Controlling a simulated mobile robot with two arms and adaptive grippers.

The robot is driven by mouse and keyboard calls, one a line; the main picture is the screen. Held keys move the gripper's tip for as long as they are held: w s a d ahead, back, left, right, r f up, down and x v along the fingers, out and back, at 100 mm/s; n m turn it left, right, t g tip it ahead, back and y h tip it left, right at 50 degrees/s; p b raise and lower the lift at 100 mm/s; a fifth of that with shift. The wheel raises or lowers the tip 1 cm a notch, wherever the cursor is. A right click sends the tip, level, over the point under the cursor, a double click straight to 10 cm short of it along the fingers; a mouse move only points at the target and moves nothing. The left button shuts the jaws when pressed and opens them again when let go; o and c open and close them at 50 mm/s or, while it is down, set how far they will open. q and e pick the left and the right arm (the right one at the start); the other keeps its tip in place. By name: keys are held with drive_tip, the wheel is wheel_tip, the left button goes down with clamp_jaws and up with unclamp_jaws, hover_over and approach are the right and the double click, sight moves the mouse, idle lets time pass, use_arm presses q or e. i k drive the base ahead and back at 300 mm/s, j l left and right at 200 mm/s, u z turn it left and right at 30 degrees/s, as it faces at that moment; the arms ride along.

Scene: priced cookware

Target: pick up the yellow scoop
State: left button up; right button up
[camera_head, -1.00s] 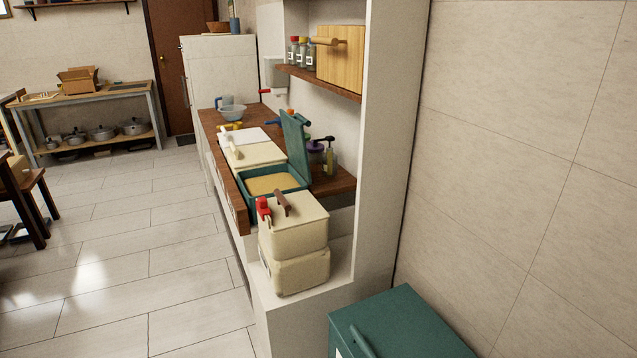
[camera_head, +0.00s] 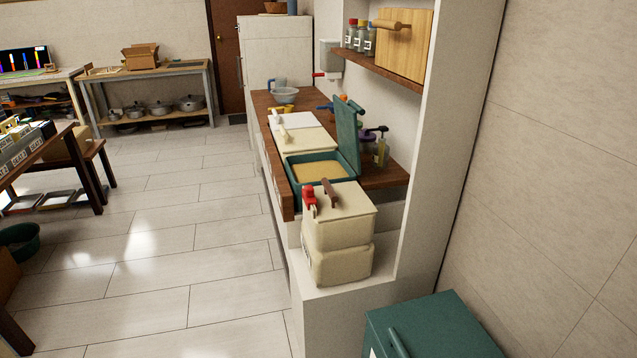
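A small yellow object (camera_head: 281,109), possibly the yellow scoop, lies on the wooden counter (camera_head: 262,103) toward its far end. It is too small to make out its exact shape. Neither of my grippers shows in the head view.
On the counter are a teal open-lidded bin (camera_head: 290,174) of tan contents, a cream container (camera_head: 306,141) and a glass bowl (camera_head: 285,95). Cream boxes (camera_head: 340,225) stand at the near end. A teal box (camera_head: 430,325) is at lower right. Floor (camera_head: 190,220) left of the counter is clear.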

sight(288, 109)
drive_tip(key=i+j+u, duration=0.1)
drive_tip(key=j, duration=0.25)
drive_tip(key=i+j+u, duration=0.25)
drive_tip(key=i+j, duration=0.2)
drive_tip(key=i, duration=0.15)
drive_tip(key=i+j, duration=0.25)
drive_tip(key=i, duration=0.15)
drive_tip(key=i+j+u, duration=0.15)
drive_tip(key=i, duration=0.3)
drive_tip(key=i+j+u, duration=0.1)
drive_tip(key=i+j, duration=0.2)
drive_tip(key=i, duration=0.15)
drive_tip(key=i+j, duration=0.2)
drive_tip(key=i, duration=0.25)
drive_tip(key=i+z, duration=0.1)
drive_tip(key=i, duration=0.85)
drive_tip(key=i+j+z, duration=0.15)
drive_tip(key=i, duration=0.75)
